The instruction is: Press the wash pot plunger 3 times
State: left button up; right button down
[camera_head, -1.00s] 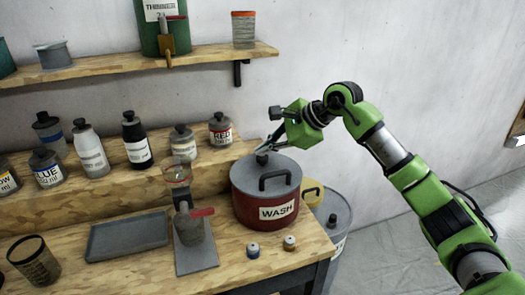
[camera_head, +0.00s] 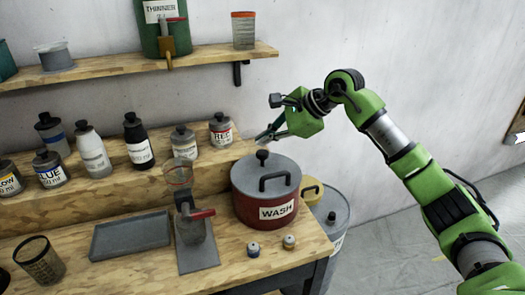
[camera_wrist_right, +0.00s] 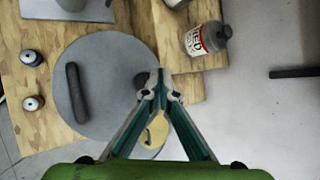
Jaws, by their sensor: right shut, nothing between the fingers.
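The red wash pot (camera_head: 250,205) stands at the bench's right end, with a grey lid, a dark loop handle and a "WASH" label. Its dark plunger knob (camera_head: 262,155) stands up on a short stem at the back of the lid. My right gripper (camera_head: 262,138) is shut and empty, just above the knob and apart from it in the head view. In the right wrist view, the gripper tips (camera_wrist_right: 161,94) partly cover the knob (camera_wrist_right: 142,79), beside the lid's loop handle (camera_wrist_right: 74,92). My left gripper is not in view.
Several bottles, including the red one (camera_head: 220,130), stand on a raised step behind the pot. Two small capped jars (camera_head: 289,242) sit in front of it. A grey drum (camera_head: 333,215) stands to the right, below the bench. A shelf (camera_head: 130,66) runs above.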

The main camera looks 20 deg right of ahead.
aim_at(265, 152)
jog(key=shift+r+p, duration=1.3)
jog(key=shift+r, duration=1)
notch_tip(265, 152, up, 4)
jog(key=m+p, duration=0.1)
jog(key=m, duration=0.8)
jog(key=m+p, duration=0.1)
jog(key=m, duration=0.9)
jog(key=shift+t+h, duration=0.3)
jog(key=shift+h, duration=0.1)
jog(key=shift+f, duration=0.15)
notch_tip(265, 152, down, 9)
jog(key=b, duration=0.6)
